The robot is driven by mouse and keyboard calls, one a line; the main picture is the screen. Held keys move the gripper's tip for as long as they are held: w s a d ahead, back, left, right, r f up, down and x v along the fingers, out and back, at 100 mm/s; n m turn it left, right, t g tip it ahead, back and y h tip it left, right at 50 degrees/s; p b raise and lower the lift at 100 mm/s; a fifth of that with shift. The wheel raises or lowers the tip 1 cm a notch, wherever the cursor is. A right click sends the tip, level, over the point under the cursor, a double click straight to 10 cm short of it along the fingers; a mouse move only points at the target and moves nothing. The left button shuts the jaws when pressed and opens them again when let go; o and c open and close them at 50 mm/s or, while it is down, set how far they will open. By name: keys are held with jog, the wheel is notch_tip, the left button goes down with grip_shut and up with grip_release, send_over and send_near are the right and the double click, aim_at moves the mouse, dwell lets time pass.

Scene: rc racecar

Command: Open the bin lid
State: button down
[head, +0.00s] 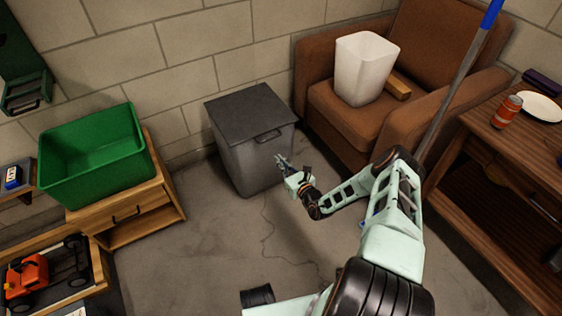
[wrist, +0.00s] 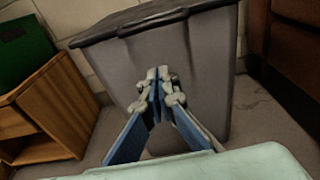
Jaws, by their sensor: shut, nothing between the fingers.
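The grey bin (head: 250,158) stands on the floor against the block wall, with its dark lid (head: 248,112) down flat on top. A handle (head: 268,136) shows at the lid's front edge. My gripper (head: 280,158) is in front of the bin, below the handle; whether it touches the bin front I cannot tell. In the wrist view my gripper (wrist: 158,72) has its fingertips together with nothing between them. The bin front (wrist: 190,70) lies behind the fingers, and the lid edge (wrist: 150,22) is above them.
A green crate (head: 95,160) sits on a wooden drawer unit (head: 150,205) left of the bin. A brown armchair (head: 315,85) holding a white bin (head: 362,70) stands to the right. A wooden table (head: 490,130) is at far right. The floor (head: 215,240) before the bin is open.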

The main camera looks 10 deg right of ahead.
jog(key=b+x, duration=0.3)
jog(key=x, duration=0.4)
jog(key=shift+w+a+f, duration=0.2)
jog(key=shift+w+f, duration=0.05)
jog(key=shift+w, duration=0.1)
jog(key=shift+s+d+r+p, duration=0.2)
jog(key=shift+s+r, duration=0.1)
jog(key=shift+r, duration=0.8)
jog(key=shift+s+d+r+p, duration=0.1)
jog(key=shift+s+r+p, duration=0.15)
jog(key=shift+r, duration=0.85)
jog(key=shift+r, duration=0.1)
